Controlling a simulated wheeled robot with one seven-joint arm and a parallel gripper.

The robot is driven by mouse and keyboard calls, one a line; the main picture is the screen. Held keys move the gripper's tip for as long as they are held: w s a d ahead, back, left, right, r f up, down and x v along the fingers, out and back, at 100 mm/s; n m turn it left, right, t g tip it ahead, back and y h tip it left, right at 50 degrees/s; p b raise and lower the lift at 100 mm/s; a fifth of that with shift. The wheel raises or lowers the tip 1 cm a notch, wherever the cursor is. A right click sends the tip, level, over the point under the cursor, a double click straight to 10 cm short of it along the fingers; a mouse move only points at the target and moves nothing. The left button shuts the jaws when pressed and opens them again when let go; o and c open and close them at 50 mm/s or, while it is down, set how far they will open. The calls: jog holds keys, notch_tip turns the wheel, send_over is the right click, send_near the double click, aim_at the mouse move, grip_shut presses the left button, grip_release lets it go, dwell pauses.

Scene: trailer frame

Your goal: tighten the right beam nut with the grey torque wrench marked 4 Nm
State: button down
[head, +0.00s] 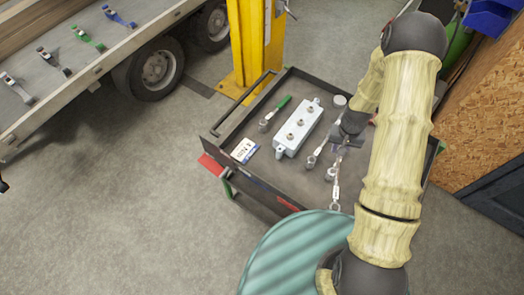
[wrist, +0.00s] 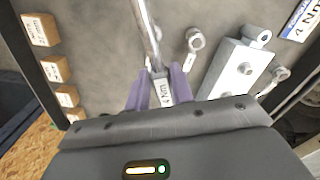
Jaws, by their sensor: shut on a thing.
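My gripper (head: 345,140) is shut on a grey metal wrench (wrist: 147,30), with its two purple fingers around the labelled handle. The wrench's shaft runs away from the fingers, up in the wrist view. The pale grey beam block (head: 299,128) lies on the cart top, left of my gripper, with a row of several nuts. The upper right nut (head: 315,103) stands at its far end. The block also shows in the wrist view (wrist: 235,75). My gripper is apart from it.
The dark cart (head: 240,115) carries a green-handled wrench (head: 275,113), another grey wrench (head: 312,161) and a 4 Nm card (head: 244,150). Labelled wooden blocks (wrist: 40,30) line one cart side. A yellow post (head: 255,45) stands behind, and a trailer (head: 90,50) at left.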

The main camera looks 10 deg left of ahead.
dwell(0.4)
jog(key=shift+a+n, duration=0.4)
jog(key=s+a+n+b, duration=0.2)
jog(key=s+a+n, duration=0.1)
jog(key=a+n, duration=0.5)
jog(key=s+a+n+b, duration=0.3)
jog(key=a+n, duration=0.5)
jog(key=n, duration=0.4)
jog(key=s+a+n+b, duration=0.3)
jog(key=s+a+n, duration=0.1)
jog(key=a+n, duration=0.5)
jog(key=shift+s+f+n+g, duration=0.3)
jog(key=shift+n+g, duration=0.1)
jog(key=shift+n, duration=0.5)
jog(key=shift+w, duration=0.1)
jog(key=shift+a, duration=0.1)
jog(key=shift+r+p, duration=0.15)
jog(key=shift+p, duration=0.35)
